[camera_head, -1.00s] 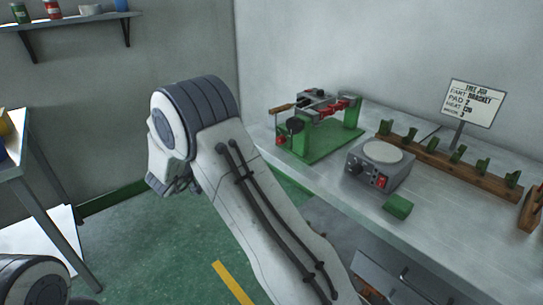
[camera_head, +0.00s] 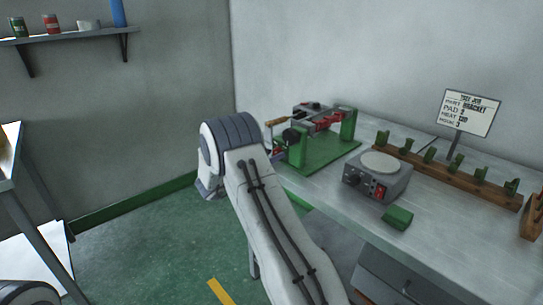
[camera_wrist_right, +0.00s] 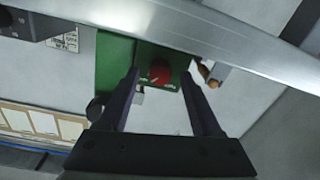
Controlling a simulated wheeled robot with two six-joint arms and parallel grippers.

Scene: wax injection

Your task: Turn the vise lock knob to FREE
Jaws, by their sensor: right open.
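The vise, on a green base (camera_head: 325,155) with red jaw parts (camera_head: 325,121), stands at the back left of the bench in the head view. In the right wrist view the round red lock knob (camera_wrist_right: 160,72) sits on a green plate, with small white lettering too blurred to read. My right gripper (camera_wrist_right: 160,77) is open, and its dark fingers show on either side of the knob. I cannot tell how far the fingertips are from it. My left gripper is out of view.
On the bench (camera_head: 450,220) are a grey box with a round plate (camera_head: 378,177), a green block (camera_head: 398,217), a wooden rack (camera_head: 445,172) and a sign (camera_head: 467,110). A wooden handle (camera_wrist_right: 208,75) lies right of the knob in the wrist view.

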